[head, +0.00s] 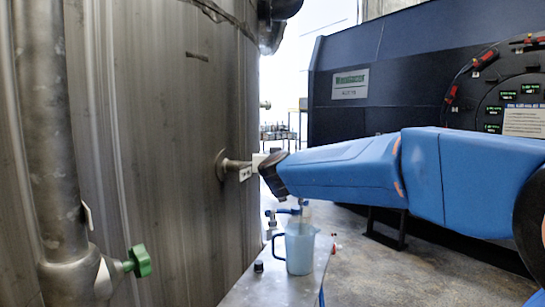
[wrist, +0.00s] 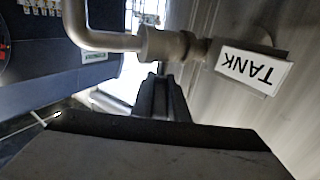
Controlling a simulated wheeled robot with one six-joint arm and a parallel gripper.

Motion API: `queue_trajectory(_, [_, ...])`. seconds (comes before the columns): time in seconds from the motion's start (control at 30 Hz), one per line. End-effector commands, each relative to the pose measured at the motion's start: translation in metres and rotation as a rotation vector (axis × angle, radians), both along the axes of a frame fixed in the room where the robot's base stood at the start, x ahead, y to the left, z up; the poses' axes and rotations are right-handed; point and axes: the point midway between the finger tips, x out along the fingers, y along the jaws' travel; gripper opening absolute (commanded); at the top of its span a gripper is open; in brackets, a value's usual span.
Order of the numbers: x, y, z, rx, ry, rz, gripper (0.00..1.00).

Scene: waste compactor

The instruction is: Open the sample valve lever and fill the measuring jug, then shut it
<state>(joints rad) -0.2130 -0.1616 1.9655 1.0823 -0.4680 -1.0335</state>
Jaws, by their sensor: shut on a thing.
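My gripper (wrist: 162,82) shows in the wrist view as dark fingers close together, just beside the metal sample pipe and valve body (wrist: 168,46). It is shut on the valve lever, which the fingers almost wholly hide, so its angle cannot be told. In the head view my blue arm covers the valve and gripper. The pale blue measuring jug (head: 300,250) stands upright on a metal shelf (head: 268,288), below the valve area. Its handle points left. I cannot make out a stream or the level in the jug.
The big steel tank (head: 130,120) fills the left, with a stub pipe (head: 232,168) and a TANK label (wrist: 252,67). A green-handled valve (head: 138,261) is at lower left. A dark blue machine (head: 390,90) stands behind. A small black item (head: 258,266) sits left of the jug.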

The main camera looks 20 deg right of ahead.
Motion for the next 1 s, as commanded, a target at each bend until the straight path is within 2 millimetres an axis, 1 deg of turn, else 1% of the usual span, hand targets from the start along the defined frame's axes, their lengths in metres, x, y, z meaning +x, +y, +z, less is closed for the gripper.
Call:
queue_trajectory(0.27, [0.0011,0.005,-0.0011,0.0,0.002,-0.115,0.0])
queue_trajectory(0.7, [0.0036,0.0091,-0.001,0.0,0.002,-0.374,0.0])
queue_trajectory(1.0, [0.0038,0.0088,-0.0003,-0.001,0.0,-0.46,0.0])
